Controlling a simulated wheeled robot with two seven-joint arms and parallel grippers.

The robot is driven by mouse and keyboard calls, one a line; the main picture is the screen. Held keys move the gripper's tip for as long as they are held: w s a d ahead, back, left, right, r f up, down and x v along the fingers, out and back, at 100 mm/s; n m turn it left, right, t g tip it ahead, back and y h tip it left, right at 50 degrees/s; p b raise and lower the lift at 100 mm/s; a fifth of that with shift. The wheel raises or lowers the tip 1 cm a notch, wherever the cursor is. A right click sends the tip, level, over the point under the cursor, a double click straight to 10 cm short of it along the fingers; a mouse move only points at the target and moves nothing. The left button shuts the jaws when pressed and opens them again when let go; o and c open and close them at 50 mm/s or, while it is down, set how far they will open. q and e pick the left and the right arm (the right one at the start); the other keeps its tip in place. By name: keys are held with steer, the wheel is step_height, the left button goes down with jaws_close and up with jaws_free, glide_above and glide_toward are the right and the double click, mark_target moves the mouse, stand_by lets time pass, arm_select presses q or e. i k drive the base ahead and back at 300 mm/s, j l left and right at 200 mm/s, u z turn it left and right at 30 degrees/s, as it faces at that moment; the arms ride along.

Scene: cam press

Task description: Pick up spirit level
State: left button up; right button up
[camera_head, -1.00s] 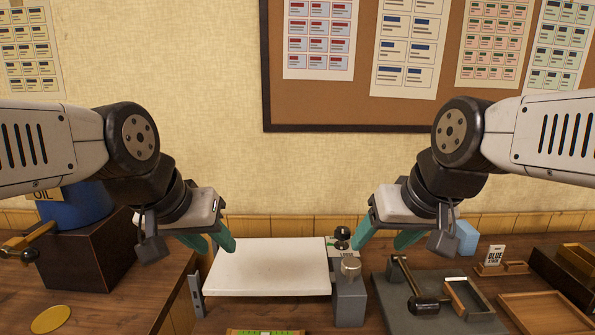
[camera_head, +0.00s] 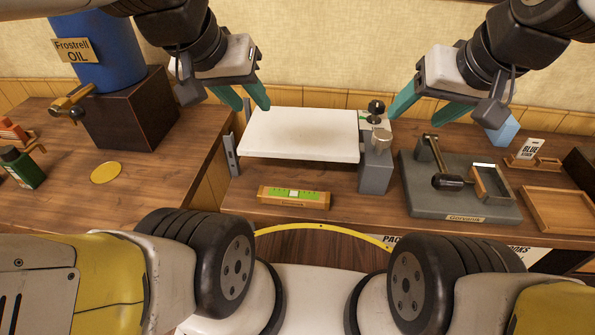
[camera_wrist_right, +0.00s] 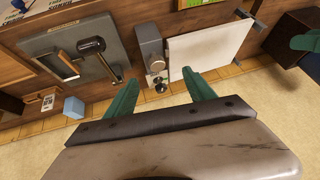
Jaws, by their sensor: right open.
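The spirit level (camera_head: 293,196) is an orange-brown bar with a bright green vial face. It lies on the table's front part, below the white press plate (camera_head: 300,135) in the head view. In the right wrist view part of an orange-brown bar with green (camera_wrist_right: 197,3) shows at the top edge. My left gripper (camera_head: 256,106) has green fingers spread apart, empty, above the plate's left back corner. My right gripper (camera_head: 418,114) is open and empty above the table, right of the press; its green fingers also show in the right wrist view (camera_wrist_right: 162,90).
The grey press block with knobs (camera_head: 376,172) stands right of the plate. Further right are a grey base with a hammer-like lever (camera_head: 455,195), a wooden tray (camera_head: 560,208) and a blue block (camera_head: 503,132). Left are a blue oil drum (camera_head: 95,50) on a dark box and a yellow disc (camera_head: 106,173).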

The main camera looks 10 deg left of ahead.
mark_target(281, 196)
steer(key=k+j+z, duration=0.3)
steer(key=j, duration=0.25)
steer(key=k+j+z, duration=0.1)
steer(key=k+j, duration=0.15)
steer(key=j, duration=0.15)
steer(key=k+j+z, duration=0.15)
steer(key=j+z, duration=0.2)
steer(key=j, duration=0.55)
